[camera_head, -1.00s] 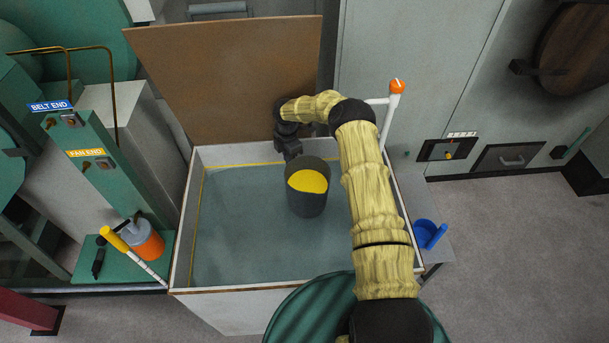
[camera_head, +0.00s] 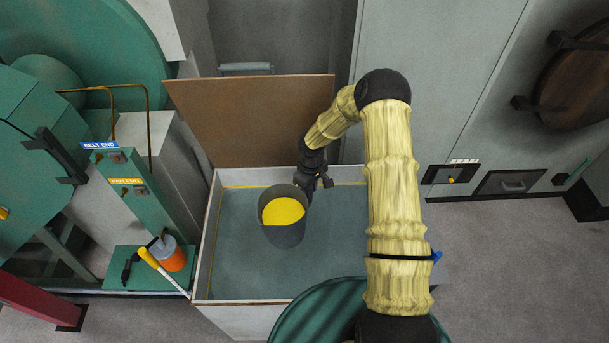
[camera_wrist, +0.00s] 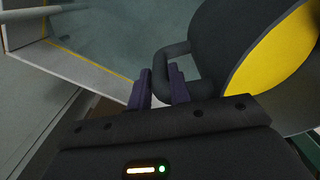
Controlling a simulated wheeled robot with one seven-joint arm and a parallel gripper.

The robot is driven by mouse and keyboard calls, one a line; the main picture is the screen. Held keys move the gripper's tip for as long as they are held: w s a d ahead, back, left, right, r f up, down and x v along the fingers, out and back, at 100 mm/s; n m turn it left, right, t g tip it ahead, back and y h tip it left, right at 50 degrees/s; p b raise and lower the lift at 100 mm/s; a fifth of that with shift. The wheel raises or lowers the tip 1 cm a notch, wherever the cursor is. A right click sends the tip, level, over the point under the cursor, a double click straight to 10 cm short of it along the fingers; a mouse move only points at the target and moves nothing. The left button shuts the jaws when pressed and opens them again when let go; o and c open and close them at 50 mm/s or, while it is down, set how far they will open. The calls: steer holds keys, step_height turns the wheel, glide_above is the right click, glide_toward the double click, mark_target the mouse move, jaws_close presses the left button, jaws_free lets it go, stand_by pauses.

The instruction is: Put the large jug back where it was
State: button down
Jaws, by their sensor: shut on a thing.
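The large jug is a dark grey vessel (camera_head: 283,236) with yellow showing in its open top. It is over the open white bin (camera_head: 209,240) in the head view, and I cannot tell how high above the bin's grey-blue inside it is. My gripper (camera_head: 318,183) is at the jug's upper right side. In the wrist view the jug (camera_wrist: 225,40) fills the upper right, and the fingers of my gripper (camera_wrist: 165,88) are shut on its handle (camera_wrist: 172,62). The jug looks near upright in the head view.
The bin's brown lid (camera_head: 255,120) stands open at the back. On the left, a green stand holds an orange container with a grey top (camera_head: 172,257) and a yellow-and-white stick (camera_head: 160,270). A green drum-like shape is at the front. Grey floor (camera_head: 500,270) is clear on the right.

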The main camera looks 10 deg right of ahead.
steer(key=s+d+r+m+p, duration=0.2)
steer(key=s+r+m+p, duration=0.3)
steer(key=s+r+m, duration=0.2)
steer(key=shift+s+d+r+m, duration=0.15)
steer(key=shift+s+r+m, duration=0.15)
steer(key=shift+s, duration=0.15)
steer(key=shift+d, duration=0.1)
